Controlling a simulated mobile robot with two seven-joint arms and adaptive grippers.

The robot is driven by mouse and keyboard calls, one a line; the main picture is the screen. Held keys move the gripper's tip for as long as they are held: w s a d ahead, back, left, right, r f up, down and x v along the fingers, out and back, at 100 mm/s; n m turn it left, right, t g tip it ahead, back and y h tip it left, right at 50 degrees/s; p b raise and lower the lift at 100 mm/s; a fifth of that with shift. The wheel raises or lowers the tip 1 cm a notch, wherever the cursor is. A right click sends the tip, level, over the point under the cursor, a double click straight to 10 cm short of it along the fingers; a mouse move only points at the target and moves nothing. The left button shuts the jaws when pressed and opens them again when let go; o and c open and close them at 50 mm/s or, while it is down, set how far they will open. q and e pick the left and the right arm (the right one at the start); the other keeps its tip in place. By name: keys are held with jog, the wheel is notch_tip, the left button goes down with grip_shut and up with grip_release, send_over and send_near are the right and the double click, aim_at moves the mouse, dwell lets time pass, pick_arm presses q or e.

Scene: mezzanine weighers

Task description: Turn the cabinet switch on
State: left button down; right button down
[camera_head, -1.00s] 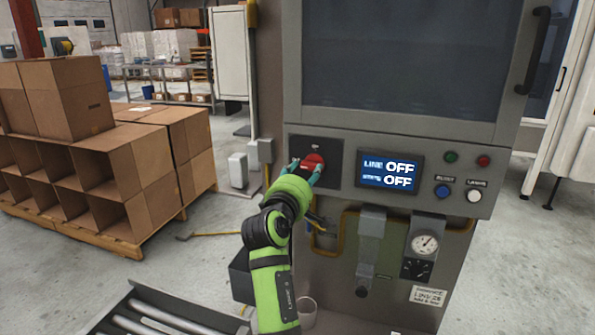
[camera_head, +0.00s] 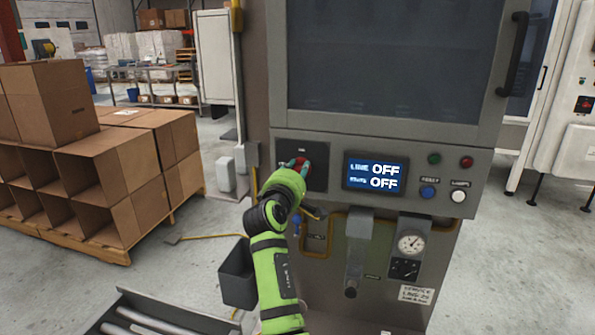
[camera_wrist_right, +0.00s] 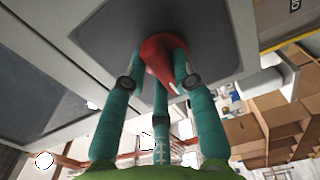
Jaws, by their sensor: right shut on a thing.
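The cabinet switch is a red rotary knob (camera_head: 301,162) on a dark square plate (camera_head: 316,154), on the left of the grey cabinet's panel. My right gripper (camera_head: 296,167) is at the knob; my green wrist hides much of it in the head view. In the right wrist view, the teal fingers (camera_wrist_right: 160,75) close around the red knob (camera_wrist_right: 163,55) in front of the dark plate (camera_wrist_right: 150,25). The display (camera_head: 374,175) beside the plate reads OFF on both lines. My left gripper is not in view.
Right of the display are green (camera_head: 434,158), red (camera_head: 466,162), blue (camera_head: 428,192) and white (camera_head: 458,196) buttons. A yellow pipe (camera_head: 318,252), a gauge (camera_head: 411,243) and a dark bin (camera_head: 238,275) are below. Cardboard boxes (camera_head: 110,165) stand on a pallet at left.

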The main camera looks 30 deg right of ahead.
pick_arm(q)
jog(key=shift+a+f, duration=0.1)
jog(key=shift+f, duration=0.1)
pick_arm(e)
jog(key=m+b, duration=0.3)
jog(key=m, duration=0.1)
jog(key=shift+f+m, duration=0.15)
jog(key=shift+m, duration=0.25)
pick_arm(q)
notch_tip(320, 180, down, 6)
jog(key=b, duration=0.3)
pick_arm(e)
jog(key=m, duration=0.4)
jog(key=shift+s+d+m, duration=0.1)
jog(key=shift+m, duration=0.2)
pick_arm(q)
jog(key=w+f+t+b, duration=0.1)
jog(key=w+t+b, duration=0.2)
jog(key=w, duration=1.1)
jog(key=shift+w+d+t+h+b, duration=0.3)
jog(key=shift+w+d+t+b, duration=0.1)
jog(key=shift+b, duration=0.6)
pick_arm(e)
jog(key=shift+m, duration=4.4)
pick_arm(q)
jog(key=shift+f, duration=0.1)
pick_arm(e)
jog(key=c, duration=1)
grip_release()
